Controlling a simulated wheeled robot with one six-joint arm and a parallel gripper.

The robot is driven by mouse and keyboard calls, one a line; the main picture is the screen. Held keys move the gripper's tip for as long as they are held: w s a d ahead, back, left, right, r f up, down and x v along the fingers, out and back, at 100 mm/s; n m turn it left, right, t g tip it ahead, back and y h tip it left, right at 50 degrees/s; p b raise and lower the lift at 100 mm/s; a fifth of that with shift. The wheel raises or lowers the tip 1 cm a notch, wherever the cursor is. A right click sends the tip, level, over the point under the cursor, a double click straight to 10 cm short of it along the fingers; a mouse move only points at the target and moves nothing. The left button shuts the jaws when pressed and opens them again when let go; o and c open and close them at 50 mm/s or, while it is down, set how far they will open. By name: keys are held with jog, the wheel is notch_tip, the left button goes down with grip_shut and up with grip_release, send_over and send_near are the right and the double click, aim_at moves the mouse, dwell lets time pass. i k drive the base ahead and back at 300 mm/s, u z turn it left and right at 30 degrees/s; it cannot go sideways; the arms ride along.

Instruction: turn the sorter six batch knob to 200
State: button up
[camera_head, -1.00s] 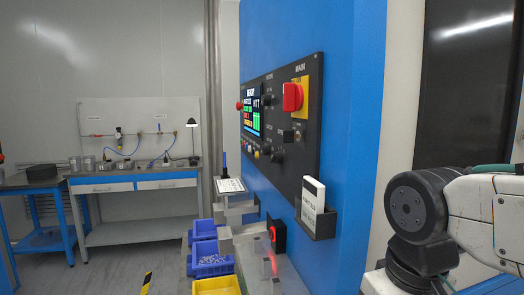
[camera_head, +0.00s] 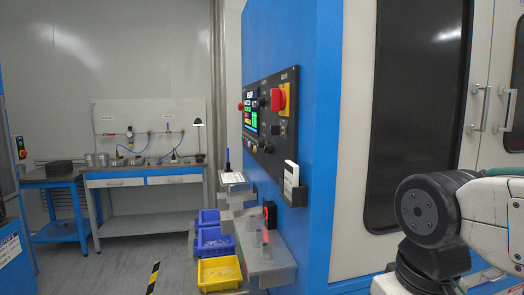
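The dark control panel (camera_head: 270,117) is on the blue machine face and shows at a steep angle. It carries a lit screen (camera_head: 250,115), a red rotary switch on a yellow plate (camera_head: 279,99), a red button at its left edge and several small black knobs (camera_head: 265,144). The labels are too small to read, so I cannot tell which knob is the batch knob or where it points. My arm (camera_head: 432,212) shows at the right, well apart from the panel. My gripper is out of the picture.
Blue and yellow bins (camera_head: 219,272) and a grey metal shelf (camera_head: 268,262) stand below the panel. A holder with a white card (camera_head: 291,181) juts from the panel's lower right. A workbench (camera_head: 144,178) stands at the back left.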

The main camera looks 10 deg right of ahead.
aim_at(261, 142)
jog(key=k, duration=0.75)
jog(key=u, duration=0.8)
jog(key=i, duration=0.6)
jog(key=u, duration=0.6)
jog(key=i, duration=0.85)
jog(key=z, duration=0.85)
jog(key=i, duration=0.55)
jog(key=z, duration=0.6)
